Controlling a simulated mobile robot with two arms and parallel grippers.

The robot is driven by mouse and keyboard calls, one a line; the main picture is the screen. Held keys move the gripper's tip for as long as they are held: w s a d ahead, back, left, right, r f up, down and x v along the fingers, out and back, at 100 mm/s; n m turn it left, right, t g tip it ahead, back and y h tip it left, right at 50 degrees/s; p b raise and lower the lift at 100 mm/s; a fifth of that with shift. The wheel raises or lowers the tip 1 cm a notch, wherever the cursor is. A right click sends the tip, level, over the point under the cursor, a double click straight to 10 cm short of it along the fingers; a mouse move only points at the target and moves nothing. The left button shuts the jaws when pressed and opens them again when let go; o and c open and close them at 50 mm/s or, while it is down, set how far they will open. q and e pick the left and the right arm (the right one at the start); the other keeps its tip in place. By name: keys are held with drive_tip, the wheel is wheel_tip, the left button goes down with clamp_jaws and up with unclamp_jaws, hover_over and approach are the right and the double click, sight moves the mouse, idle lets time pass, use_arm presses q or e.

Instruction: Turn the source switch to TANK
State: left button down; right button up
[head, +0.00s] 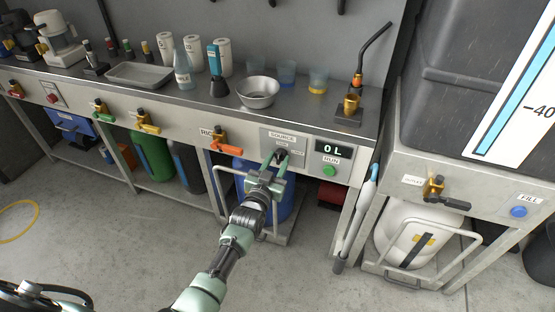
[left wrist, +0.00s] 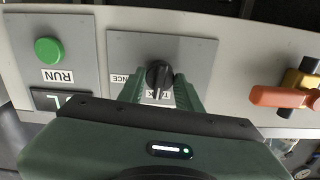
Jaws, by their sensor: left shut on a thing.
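The source switch is a black rotary knob (left wrist: 158,76) on a grey plate marked SOURCE (head: 283,136) in the counter's front panel. My left gripper (head: 281,156) reaches it from below in the head view and hides most of it there. In the left wrist view the green fingers of my left gripper (left wrist: 159,84) stand on both sides of the knob, shut on it. The knob's narrow end points toward the bottom of that view. The labels beside it are upside down and partly covered, so its setting is hard to read. My right gripper is not in view.
Right of the switch are a display reading 0 L (head: 332,149) and a green RUN button (head: 330,171). An orange-handled valve (head: 223,144) sits to the left. A metal bowl (head: 257,92) and bottles stand on the counter above. The floor in front is mostly clear.

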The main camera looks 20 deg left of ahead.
use_arm(q)
drive_tip(key=shift+f+n, duration=0.1)
drive_tip(key=shift+n, duration=0.5)
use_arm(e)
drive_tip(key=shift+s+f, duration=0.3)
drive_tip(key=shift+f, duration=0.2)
use_arm(q)
drive_tip(key=c, duration=1)
unclamp_jaws()
drive_tip(key=shift+o, duration=0.2)
drive_tip(key=shift+s, duration=0.35)
drive_tip(key=s+p, duration=0.1)
drive_tip(key=s, duration=0.6)
drive_tip(key=shift+p, duration=0.4)
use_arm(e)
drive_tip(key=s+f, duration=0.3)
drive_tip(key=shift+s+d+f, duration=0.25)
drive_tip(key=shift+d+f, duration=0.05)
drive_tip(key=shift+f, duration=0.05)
use_arm(q)
drive_tip(key=shift+s+a, duration=0.1)
